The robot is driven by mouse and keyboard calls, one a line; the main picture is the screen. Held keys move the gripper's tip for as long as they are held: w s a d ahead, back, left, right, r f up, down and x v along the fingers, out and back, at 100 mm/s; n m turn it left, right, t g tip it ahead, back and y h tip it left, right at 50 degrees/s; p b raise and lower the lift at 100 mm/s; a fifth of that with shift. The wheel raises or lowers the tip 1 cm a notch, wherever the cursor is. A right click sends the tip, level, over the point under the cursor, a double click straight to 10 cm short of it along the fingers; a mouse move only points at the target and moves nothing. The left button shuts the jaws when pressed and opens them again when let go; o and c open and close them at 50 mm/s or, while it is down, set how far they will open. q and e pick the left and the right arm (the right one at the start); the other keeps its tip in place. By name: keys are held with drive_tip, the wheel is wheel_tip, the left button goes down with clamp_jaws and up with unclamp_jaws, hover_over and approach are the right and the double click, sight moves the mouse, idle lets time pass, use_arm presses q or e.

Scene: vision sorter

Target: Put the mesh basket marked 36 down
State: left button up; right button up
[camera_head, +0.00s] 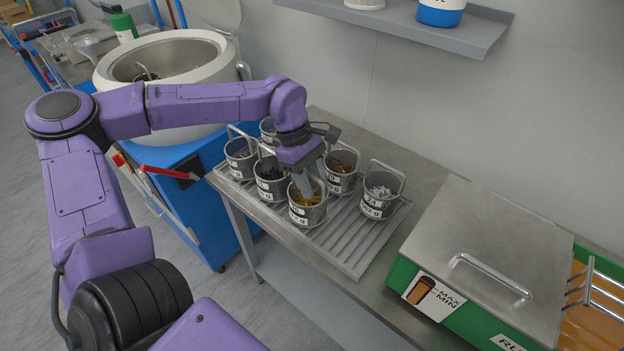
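My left gripper (306,186) points down at the front mesh basket (307,215), which holds yellow pieces. This basket is upright at the front of a ribbed metal rack (352,238) and seems to rest on it. Its label is too small to read, so I cannot confirm the mark 36. The gripper hides its handle, and I cannot tell whether the fingers are closed on it. Other baskets with loop handles stand on the rack: one at the left (240,160), a dark-filled one (270,185), one with brown pieces (340,180) and one with pale pieces (378,205). My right gripper is not in view.
The rack's front right part is bare. A green box with a steel lid (490,255) stands to the right on the bench. A white round machine (165,75) on a blue base is behind left. A wall shelf (420,25) hangs above.

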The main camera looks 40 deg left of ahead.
use_arm(q)
drive_tip(key=shift+s+r, duration=0.1)
drive_tip(key=b+v, duration=0.1)
drive_tip(key=v, duration=1.1)
drive_tip(key=shift+r, duration=0.1)
